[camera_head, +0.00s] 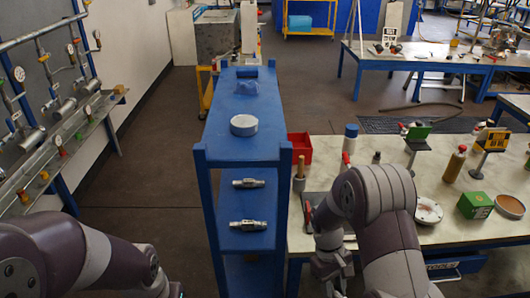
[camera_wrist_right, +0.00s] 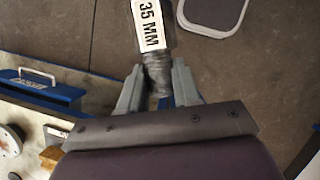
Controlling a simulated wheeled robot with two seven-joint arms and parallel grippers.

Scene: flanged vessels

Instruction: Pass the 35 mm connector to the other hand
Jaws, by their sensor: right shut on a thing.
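The 35 mm connector (camera_wrist_right: 157,72) is a dark ribbed piece with a white "35 MM" label (camera_wrist_right: 149,24), seen in the right wrist view. My right gripper (camera_wrist_right: 157,86) is shut on its ribbed end, and the labelled part points away from the jaws. Its far end is cut off by the top of that view. In the head view my right gripper (camera_head: 335,272) hangs low at the near edge of the workbench, and I cannot make out the connector there. My left arm comes in at lower left, but its gripper is outside the frame.
A blue shelf rack (camera_head: 213,150) stands between my arms, with two metal fittings (camera_head: 248,183) (camera_head: 249,225) on its shelves and a grey disc (camera_head: 243,125) on top. The workbench (camera_head: 460,195) at right holds a red bin (camera_head: 300,146), bottles and a green box (camera_head: 475,204). Floor left of the rack is clear.

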